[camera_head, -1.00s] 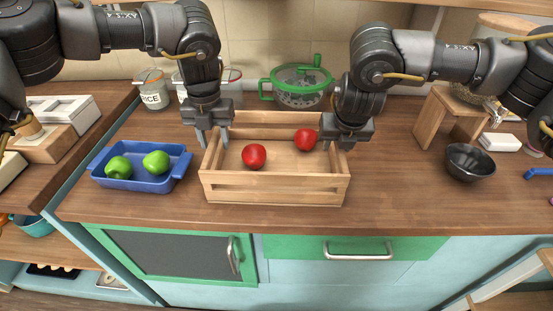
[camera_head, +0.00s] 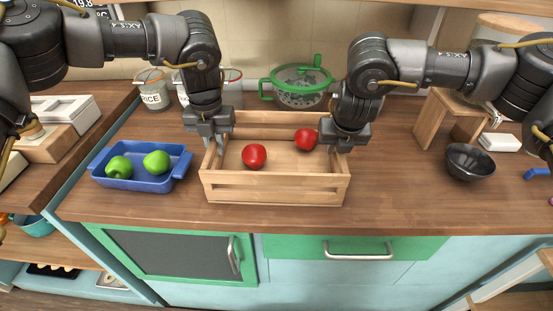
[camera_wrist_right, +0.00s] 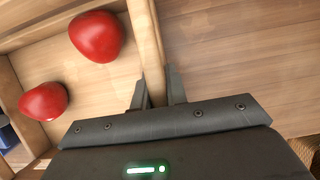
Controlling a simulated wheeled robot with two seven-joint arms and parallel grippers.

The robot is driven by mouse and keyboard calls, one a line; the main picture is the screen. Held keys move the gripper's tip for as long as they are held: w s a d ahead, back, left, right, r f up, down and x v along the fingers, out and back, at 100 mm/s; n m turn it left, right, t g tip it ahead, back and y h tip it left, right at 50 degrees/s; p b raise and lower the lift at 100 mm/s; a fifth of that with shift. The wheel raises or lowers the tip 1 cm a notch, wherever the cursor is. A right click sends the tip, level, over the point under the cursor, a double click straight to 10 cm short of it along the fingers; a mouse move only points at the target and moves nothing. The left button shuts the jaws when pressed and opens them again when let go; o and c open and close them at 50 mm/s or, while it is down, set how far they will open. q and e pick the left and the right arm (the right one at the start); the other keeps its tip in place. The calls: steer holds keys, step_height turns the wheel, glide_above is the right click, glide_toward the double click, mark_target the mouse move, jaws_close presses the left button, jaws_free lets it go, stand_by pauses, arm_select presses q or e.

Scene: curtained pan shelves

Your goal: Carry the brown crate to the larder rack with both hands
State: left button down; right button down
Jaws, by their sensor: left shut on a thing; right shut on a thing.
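The brown wooden crate (camera_head: 275,190) stands on the counter, with two red apples in it, one nearer the front (camera_head: 254,156) and one at the back right (camera_head: 306,139). My left gripper (camera_head: 215,146) is shut on the crate's left side wall. My right gripper (camera_head: 340,148) is shut on the crate's right side wall. In the right wrist view, the wall (camera_wrist_right: 146,45) runs between the two fingers (camera_wrist_right: 157,90), with the apples on its left. The tips of the left fingers are partly hidden. I cannot make out a larder rack for certain.
A blue dish (camera_head: 140,181) with two green apples stands left of the crate. A green colander (camera_head: 300,88) and jars, one marked RICE (camera_head: 153,92), stand behind. A black bowl (camera_head: 469,162) and a wooden stand (camera_head: 452,118) are at the right. The counter between crate and bowl is clear.

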arm_select(q)
steer(key=shift+w+r, duration=0.1)
steer(key=shift+r, duration=0.05)
arm_select(e)
steer(key=shift+w+r, duration=0.1)
